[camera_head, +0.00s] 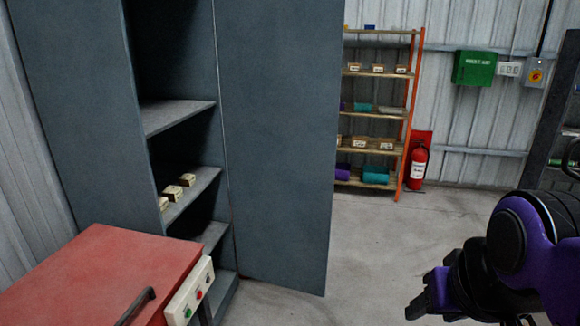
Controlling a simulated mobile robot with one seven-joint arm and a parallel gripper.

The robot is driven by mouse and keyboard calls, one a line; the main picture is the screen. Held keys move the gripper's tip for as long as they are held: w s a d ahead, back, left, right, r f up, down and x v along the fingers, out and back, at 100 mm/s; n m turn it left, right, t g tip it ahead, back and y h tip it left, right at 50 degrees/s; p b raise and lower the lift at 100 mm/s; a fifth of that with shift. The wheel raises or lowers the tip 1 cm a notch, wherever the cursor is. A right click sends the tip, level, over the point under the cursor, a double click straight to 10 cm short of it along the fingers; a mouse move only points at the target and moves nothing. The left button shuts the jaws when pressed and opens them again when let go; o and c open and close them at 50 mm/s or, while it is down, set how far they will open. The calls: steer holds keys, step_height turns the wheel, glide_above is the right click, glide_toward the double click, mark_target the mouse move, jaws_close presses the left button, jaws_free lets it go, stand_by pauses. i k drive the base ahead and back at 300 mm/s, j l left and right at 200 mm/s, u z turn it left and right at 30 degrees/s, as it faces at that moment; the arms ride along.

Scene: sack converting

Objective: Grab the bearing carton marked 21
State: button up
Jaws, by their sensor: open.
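Small light-coloured cartons stand on a middle shelf (205,184) of the open grey cabinet: a rear one (187,179), a middle one (173,192) and a front one (162,203) partly cut off by the cabinet's side. They have dark marks on them, too small to read, so I cannot tell which is marked 21. More small boxes (378,69) stand on the far rack, their labels also unreadable. My gripper (424,298) is at the lower right, open and empty, over the floor, well apart from the cabinet and cartons.
The cabinet's open door (280,140) stands between the shelves and my gripper. A red machine (105,275) with a button panel (190,292) is at the lower left. An orange-framed rack (412,110) and a fire extinguisher (418,165) stand at the back. The middle floor is clear.

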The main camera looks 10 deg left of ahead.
mark_target(187, 180)
steer(key=i, duration=0.6)
steer(key=i+l+u, duration=0.15)
steer(key=i, duration=0.4)
steer(key=i+u, duration=0.35)
steer(key=u, duration=0.15)
steer(key=i+l+u, duration=0.2)
steer(key=i+u, duration=0.15)
steer(key=u, duration=0.15)
